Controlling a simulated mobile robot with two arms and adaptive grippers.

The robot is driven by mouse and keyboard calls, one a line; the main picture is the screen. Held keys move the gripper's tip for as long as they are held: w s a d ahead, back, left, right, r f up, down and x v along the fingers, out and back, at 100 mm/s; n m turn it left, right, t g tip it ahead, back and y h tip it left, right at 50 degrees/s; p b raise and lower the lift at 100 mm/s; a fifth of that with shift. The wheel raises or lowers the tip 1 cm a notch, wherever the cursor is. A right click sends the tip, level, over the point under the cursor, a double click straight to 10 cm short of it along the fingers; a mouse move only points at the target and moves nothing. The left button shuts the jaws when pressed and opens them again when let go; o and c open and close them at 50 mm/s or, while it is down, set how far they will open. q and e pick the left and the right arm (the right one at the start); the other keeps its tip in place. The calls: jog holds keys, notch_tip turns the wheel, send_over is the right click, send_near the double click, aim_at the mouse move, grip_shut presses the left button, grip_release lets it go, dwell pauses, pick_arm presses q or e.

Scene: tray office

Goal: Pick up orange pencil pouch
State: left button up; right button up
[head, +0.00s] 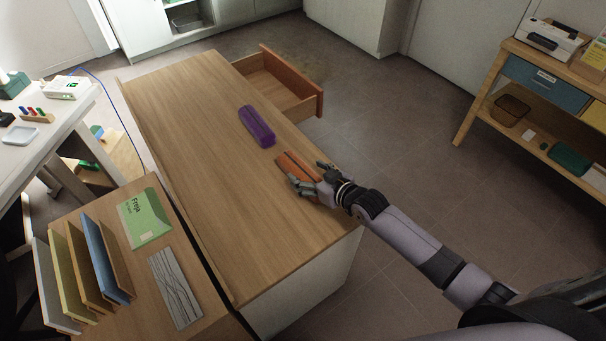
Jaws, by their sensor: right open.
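The orange pencil pouch (290,161) lies flat on the wooden desk (205,150), near its right edge. My right gripper (309,179) reaches in from the right and is at the near end of the pouch. Its fingers are open and spread over or beside that end, hiding part of it. I cannot tell whether the fingers touch the pouch. A purple pouch (257,126) lies farther back on the same desk, apart from the gripper. My left gripper is not in the head view.
An open drawer (291,92) juts out from the desk's far right side. A lower side table (150,270) at the left holds upright folders (92,265), a green booklet (145,218) and a grey patterned item (175,287). The desk's left and near parts are clear.

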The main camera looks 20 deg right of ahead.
aim_at(305, 172)
jog(key=shift+x, duration=1.55)
jog(key=shift+s, duration=0.1)
jog(key=c, duration=1.3)
